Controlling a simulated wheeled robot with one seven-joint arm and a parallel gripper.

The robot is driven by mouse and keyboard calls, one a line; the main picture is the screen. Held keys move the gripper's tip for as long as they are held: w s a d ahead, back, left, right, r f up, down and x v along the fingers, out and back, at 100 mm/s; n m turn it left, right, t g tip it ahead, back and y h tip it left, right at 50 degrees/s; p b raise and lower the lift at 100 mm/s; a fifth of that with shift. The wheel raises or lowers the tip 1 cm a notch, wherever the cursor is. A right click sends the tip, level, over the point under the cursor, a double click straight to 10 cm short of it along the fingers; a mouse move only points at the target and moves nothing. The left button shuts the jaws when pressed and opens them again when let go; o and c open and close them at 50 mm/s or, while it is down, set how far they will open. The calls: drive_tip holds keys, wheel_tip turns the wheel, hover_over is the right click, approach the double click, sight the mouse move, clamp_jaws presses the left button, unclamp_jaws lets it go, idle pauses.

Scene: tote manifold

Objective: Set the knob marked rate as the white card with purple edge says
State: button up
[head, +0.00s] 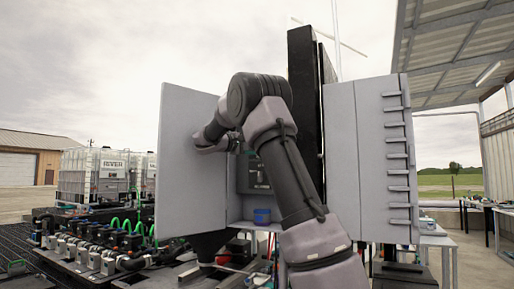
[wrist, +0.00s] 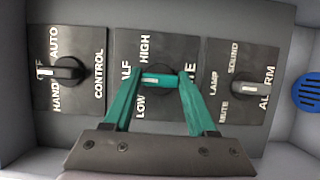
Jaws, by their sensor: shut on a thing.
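The rate knob (wrist: 158,88) sits on the middle dark plate (wrist: 134,50) in the wrist view. HIGH and LOW can be read there; HALF and RATE are partly covered by my fingers. My gripper (wrist: 160,80) has its teal fingers closed on this knob, one on each side. A white mark shows on the knob between the fingertips and lies sideways in the picture; which word it points to is hard to tell. In the head view my arm hides the gripper and the knob. The white card with purple edge is not seen in either view.
A control knob (wrist: 68,70) sits left of the rate knob and an alarm knob (wrist: 243,88) right of it. A blue round thing (wrist: 308,92) is at the far right. Grey cabinet doors (head: 185,160) stand open on both sides of my arm.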

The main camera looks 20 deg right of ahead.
drive_tip(key=o, duration=1.4)
drive_tip(key=shift+c, duration=0.2)
drive_tip(key=shift+a, duration=0.15)
drive_tip(key=v, duration=1)
drive_tip(key=shift+s+a, duration=0.15)
drive_tip(key=shift+a, duration=0.1)
